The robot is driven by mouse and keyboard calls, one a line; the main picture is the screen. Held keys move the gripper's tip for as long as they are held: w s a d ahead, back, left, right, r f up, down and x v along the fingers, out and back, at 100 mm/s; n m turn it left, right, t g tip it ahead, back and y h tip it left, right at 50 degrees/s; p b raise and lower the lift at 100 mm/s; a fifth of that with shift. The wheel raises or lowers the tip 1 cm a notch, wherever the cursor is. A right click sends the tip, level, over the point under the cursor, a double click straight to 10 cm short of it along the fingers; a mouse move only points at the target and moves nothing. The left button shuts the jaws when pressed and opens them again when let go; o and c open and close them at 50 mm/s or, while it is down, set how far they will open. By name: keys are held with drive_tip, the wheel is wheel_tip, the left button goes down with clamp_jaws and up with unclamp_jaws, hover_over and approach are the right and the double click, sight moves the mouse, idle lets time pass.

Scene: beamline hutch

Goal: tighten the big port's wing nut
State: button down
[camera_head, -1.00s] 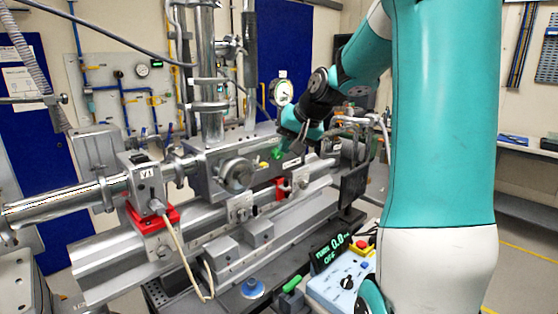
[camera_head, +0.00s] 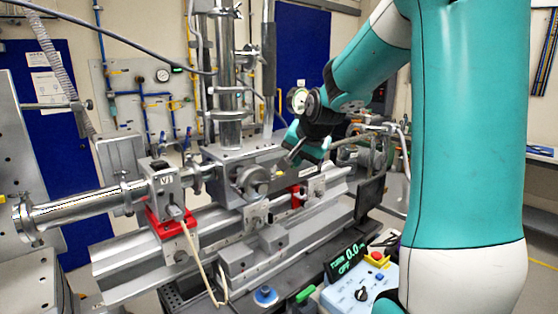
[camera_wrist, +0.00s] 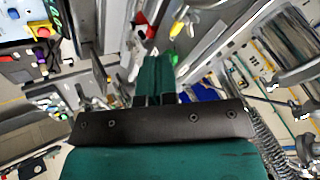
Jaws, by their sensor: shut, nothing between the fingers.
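The big round port (camera_head: 252,181) faces out from the front of the grey chamber block in the middle of the head view. I cannot clearly pick out its wing nut; a small yellow piece (camera_head: 280,174) shows just right of the port. My gripper (camera_head: 290,158) hangs above and to the right of the port, apart from it as far as I can tell. In the wrist view my gripper (camera_wrist: 156,58) has its two teal fingers together, with nothing between them. A yellow part (camera_wrist: 176,29) and a red part (camera_wrist: 140,22) lie beyond the fingertips.
A steel beam pipe (camera_head: 85,212) runs left from the V1 valve (camera_head: 168,185) on its red base. A vertical column (camera_head: 229,80) rises behind the port. A control box (camera_head: 360,287) with knobs and a display (camera_head: 348,258) reading 0.0 and OFF stands at front right.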

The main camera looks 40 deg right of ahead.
sight(273, 170)
drive_tip(key=w+f+p, duration=0.3)
drive_tip(key=w, duration=0.3)
drive_tip(key=shift+a, duration=0.4)
